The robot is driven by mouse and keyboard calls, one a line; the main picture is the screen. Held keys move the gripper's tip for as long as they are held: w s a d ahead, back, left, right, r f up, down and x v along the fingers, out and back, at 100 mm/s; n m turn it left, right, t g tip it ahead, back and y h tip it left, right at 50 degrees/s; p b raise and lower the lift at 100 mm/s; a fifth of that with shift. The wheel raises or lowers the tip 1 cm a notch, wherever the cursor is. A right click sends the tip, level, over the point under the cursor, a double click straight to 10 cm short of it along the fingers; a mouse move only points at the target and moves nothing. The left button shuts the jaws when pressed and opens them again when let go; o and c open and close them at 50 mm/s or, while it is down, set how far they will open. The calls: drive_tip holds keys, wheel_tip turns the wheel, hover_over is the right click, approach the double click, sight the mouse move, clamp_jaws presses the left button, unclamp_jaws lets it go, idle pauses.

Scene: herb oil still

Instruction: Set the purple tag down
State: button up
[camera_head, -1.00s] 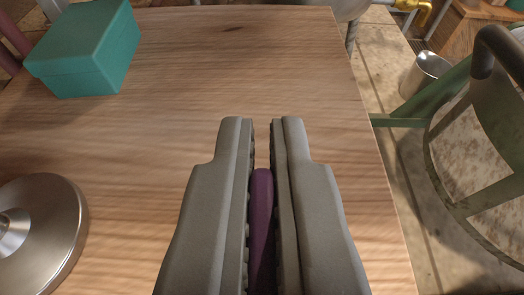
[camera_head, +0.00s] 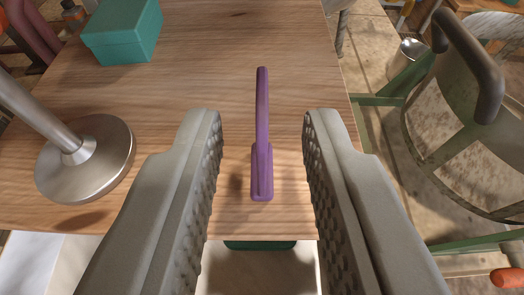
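The purple tag (camera_head: 262,172) is a narrow purple piece with a thin upper part and a wider lower end. It appears on the wooden table (camera_head: 200,215) near its front edge, between my fingers in the picture. My gripper (camera_head: 262,118) is open, with a clear gap on both sides of the tag. Neither finger touches it. Whether the tag lies flat or stands on edge I cannot tell.
A metal stand with a round base (camera_head: 105,160) is on the table at left. A teal box (camera_head: 122,32) sits at the back left. A green-framed chair (camera_head: 460,120) and a metal bucket (camera_head: 407,58) are right of the table. The table's back middle is clear.

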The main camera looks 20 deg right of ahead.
drive_tip(key=shift+v, duration=2.2)
